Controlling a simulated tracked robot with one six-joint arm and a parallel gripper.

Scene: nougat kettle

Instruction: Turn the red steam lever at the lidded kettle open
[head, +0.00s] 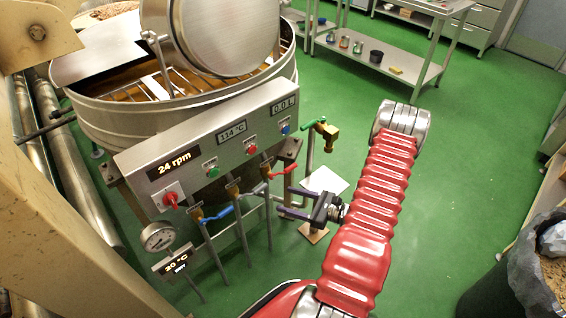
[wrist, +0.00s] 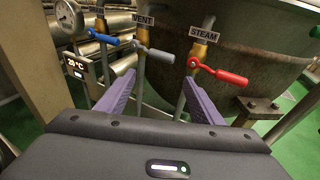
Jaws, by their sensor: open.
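The red steam lever (wrist: 222,74) sits on a brass valve under a STEAM label (wrist: 204,34) in the wrist view. Its handle slants right and slightly down from the valve. In the head view the red lever (head: 281,171) is below the panel's right part. The kettle (head: 110,122) stands behind, its round lid (head: 226,38) tilted up. My gripper (head: 287,202) is open and empty, in front of and below the red lever. In the wrist view my gripper (wrist: 160,78) has two purple fingers apart; the right fingertip is just below the red valve, and the handle extends beyond it.
A grey VENT lever (wrist: 155,52) and a blue lever (wrist: 104,40) are left of the steam lever. A green lever (head: 316,122) is on a pipe to the right. The panel (head: 215,140) hangs above the levers. A bin (head: 500,288) stands at lower right.

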